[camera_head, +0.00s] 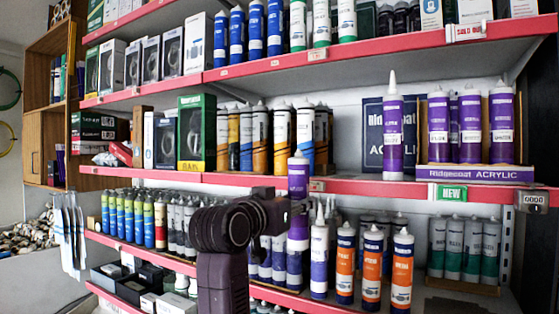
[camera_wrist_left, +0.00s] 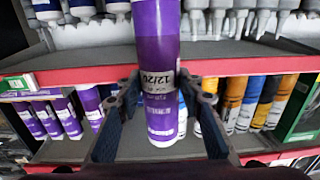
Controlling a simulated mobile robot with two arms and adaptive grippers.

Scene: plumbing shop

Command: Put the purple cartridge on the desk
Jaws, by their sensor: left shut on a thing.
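A purple cartridge (camera_head: 298,178) is held upright in front of the shelf rack. My left gripper (camera_head: 299,207) is shut on its middle, and the gripper's arm hides part of the shelves behind. In the left wrist view the purple cartridge (camera_wrist_left: 157,60) stands between the two fingers of my left gripper (camera_wrist_left: 162,100), its label facing the camera. Another purple cartridge (camera_head: 392,135) with a white nozzle stands alone on the middle shelf, beside a group of purple cartridges (camera_head: 470,130) on an acrylic display base. My right gripper is not in view. No desk is in view.
The middle shelf (camera_head: 345,185) has a bare strip near its pink front edge. Below it, white and orange cartridges (camera_head: 372,265) stand close to the held one. A green box (camera_head: 197,132) and several cartridges stand on the middle shelf. A wooden cabinet (camera_head: 45,95) is at left.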

